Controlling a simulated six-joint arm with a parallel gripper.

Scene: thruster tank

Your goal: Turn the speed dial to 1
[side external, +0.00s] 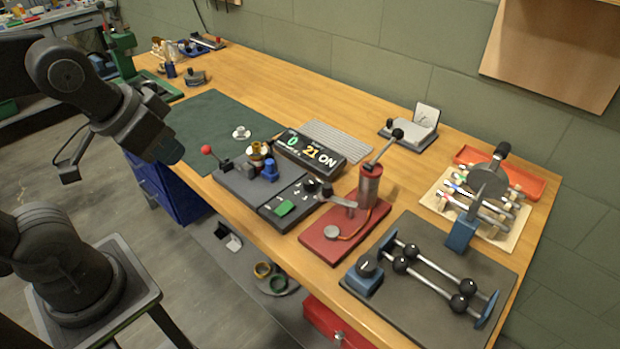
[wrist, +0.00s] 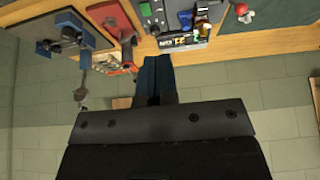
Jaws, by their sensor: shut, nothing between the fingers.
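A grey control panel (side external: 240,188) sits on the bench in the side view. A small black knob (side external: 311,186) with white marks around it is at its right end, beside a green switch (side external: 284,208). I take this knob for the speed dial; its labels and setting are too small to read. The display (side external: 310,147) behind shows 0 and 21 ON; it also appears in the wrist view (wrist: 185,38). My gripper (side external: 172,154) is shut and empty, raised left of the panel and well apart from it. Its blue fingers (wrist: 153,66) are together in the wrist view.
A red lever press (side external: 368,185) is right of the panel. The green mat (side external: 215,120) is mostly clear.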

